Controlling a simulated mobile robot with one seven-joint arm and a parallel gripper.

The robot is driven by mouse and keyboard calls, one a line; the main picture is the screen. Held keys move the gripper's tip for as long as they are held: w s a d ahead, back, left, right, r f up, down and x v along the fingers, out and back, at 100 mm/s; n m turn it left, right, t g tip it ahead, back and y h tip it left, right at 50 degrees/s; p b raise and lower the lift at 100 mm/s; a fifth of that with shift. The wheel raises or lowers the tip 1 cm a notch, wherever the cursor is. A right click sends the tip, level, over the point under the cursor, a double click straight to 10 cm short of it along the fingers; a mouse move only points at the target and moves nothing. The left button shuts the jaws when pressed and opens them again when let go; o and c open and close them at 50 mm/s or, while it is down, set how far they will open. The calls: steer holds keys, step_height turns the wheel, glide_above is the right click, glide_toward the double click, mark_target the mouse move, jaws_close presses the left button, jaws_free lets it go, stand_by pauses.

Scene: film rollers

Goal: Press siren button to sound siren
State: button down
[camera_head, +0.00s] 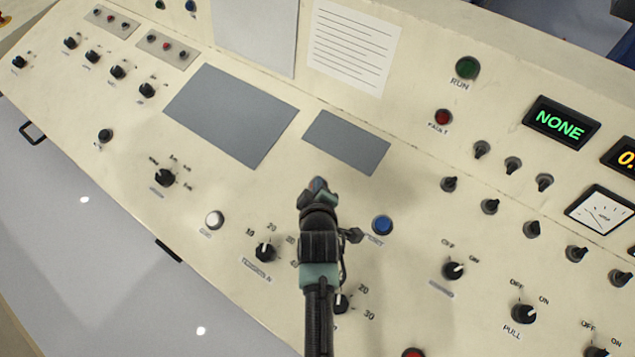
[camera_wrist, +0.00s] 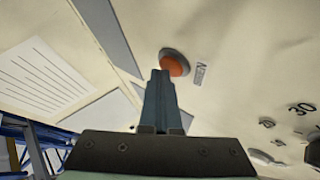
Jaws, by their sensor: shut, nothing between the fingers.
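The siren button (camera_wrist: 175,62) is a round orange-red button in a grey ring in the wrist view. A small label (camera_wrist: 201,74) beside it is upside down and looks like SIREN. My gripper (camera_wrist: 160,74) is shut and empty, with its fingertips right at the button's near left edge and overlapping it in the picture. I cannot tell whether they touch it. In the head view my gripper (camera_head: 318,185) reaches over the middle of the cream panel (camera_head: 420,190), and the siren button is hidden behind my gripper and arm there.
A white button (camera_head: 214,219) lies left of my arm and a blue button (camera_head: 382,224) right of it. A black knob (camera_head: 265,252) sits close to the arm. Grey plates (camera_head: 346,142) lie beyond the gripper. Several knobs stand on the right, below a NONE display (camera_head: 560,122).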

steer(key=shift+s+a+r+p, duration=0.1)
steer(key=shift+s+r+p, duration=0.1)
steer(key=shift+r+p, duration=0.55)
steer(key=r+p, duration=0.3)
steer(key=s+r+p, duration=0.1)
steer(key=r, duration=0.1)
steer(key=shift+a+p, duration=0.35)
steer(key=shift+p, duration=0.05)
steer(key=shift+w, duration=0.1)
stand_by(0.3)
